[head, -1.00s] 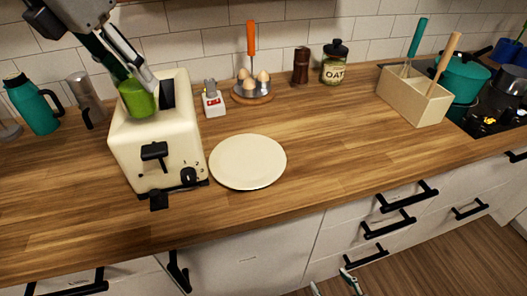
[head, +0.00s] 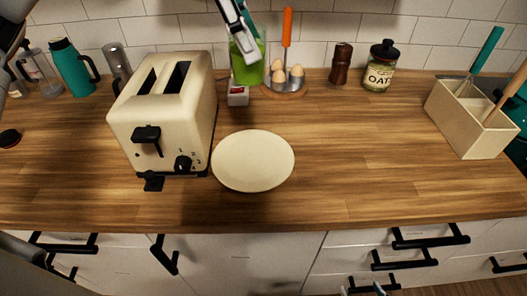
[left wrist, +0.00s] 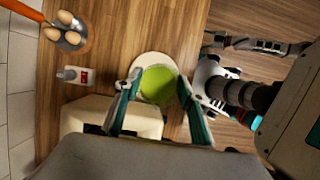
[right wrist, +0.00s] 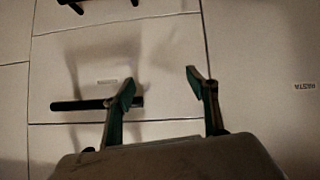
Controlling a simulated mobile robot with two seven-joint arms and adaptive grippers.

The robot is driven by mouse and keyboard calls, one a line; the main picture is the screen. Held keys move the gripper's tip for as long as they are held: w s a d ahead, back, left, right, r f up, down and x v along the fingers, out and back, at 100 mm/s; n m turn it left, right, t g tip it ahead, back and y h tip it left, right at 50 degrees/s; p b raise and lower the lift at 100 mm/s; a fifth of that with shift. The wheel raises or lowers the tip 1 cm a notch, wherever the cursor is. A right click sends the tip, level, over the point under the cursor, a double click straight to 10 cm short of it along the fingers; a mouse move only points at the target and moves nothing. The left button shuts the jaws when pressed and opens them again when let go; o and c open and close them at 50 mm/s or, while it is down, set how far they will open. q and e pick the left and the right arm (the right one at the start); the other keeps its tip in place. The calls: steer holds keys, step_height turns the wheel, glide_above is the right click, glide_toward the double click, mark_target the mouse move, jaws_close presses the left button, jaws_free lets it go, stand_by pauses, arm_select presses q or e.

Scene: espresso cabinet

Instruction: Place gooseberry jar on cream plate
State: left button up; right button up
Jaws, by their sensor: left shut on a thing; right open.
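The gooseberry jar (head: 247,66) is a green, see-through jar. My left gripper (head: 240,40) is shut on it and holds it in the air, in front of the back wall in the head view. In the left wrist view the jar (left wrist: 158,88) sits between the fingers (left wrist: 158,79) and covers part of the cream plate (left wrist: 150,57). The plate (head: 252,162) lies flat and empty on the counter, right of the toaster. My right gripper (right wrist: 160,80) is open and empty, facing the drawer fronts below the counter.
The cream toaster (head: 165,105) stands left of the plate. A small white-and-red object (head: 238,97), an egg holder (head: 285,88), a brown mill (head: 341,64) and an oats jar (head: 380,68) stand behind. A utensil box (head: 465,125) is at right. Counter right of the plate is clear.

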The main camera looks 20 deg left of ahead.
arm_select(q)
step_height(320, 180, down, 20)
steer(key=shift+r+b, duration=0.1)
steer(key=shift+b, duration=0.85)
steer(key=o, duration=1)
steer(key=shift+f, duration=0.25)
steer(key=o, duration=0.4)
steer(key=shift+r, duration=0.15)
steer(key=shift+p+v, duration=0.4)
steer(key=shift+v, duration=5.65)
